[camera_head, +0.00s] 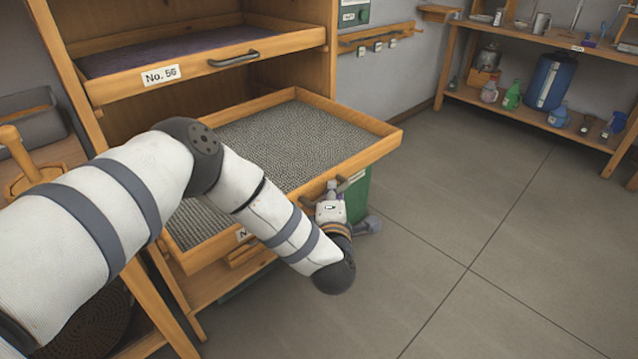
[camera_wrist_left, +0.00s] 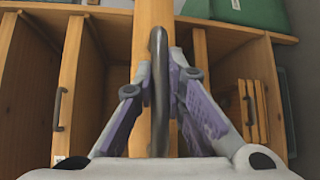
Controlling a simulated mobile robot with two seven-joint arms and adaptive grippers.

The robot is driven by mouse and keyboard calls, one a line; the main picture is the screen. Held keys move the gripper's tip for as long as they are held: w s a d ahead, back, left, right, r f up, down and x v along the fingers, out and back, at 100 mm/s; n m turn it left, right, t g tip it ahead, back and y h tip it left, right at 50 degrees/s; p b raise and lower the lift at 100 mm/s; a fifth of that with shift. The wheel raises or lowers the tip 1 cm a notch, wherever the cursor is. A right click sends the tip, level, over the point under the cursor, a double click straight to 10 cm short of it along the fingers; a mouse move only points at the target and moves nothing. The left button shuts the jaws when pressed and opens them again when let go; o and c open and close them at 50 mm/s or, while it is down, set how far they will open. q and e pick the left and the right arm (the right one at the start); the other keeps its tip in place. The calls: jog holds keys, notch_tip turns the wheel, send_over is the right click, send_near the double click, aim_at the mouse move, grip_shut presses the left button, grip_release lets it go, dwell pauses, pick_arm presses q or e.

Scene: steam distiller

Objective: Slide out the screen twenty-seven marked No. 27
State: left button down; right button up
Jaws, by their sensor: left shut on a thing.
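A wooden-framed screen (camera_head: 290,140) with grey mesh stands pulled out from the rack in the head view. Its label (camera_head: 243,234) is mostly hidden behind my left arm, so I cannot read its number. My left gripper (camera_head: 331,188) is at the screen's front edge. In the left wrist view its fingers (camera_wrist_left: 159,75) are shut on the screen's dark handle (camera_wrist_left: 158,110), one on each side. My right gripper is in neither view.
Above is a screen marked No. 56 (camera_head: 110,72) with its own handle (camera_head: 234,59). A green container (camera_head: 359,194) stands below the screen's right side. Shelves (camera_head: 545,122) with bottles stand at the back right. The tiled floor (camera_head: 470,220) right of the rack is clear.

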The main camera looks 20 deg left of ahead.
pick_arm(q)
jog(key=shift+s+d, duration=0.15)
jog(key=shift+d, duration=0.25)
jog(key=c, duration=1.6)
grip_release()
jog(key=shift+c, duration=0.2)
jog(key=shift+s, duration=0.1)
jog(key=v, duration=1.2)
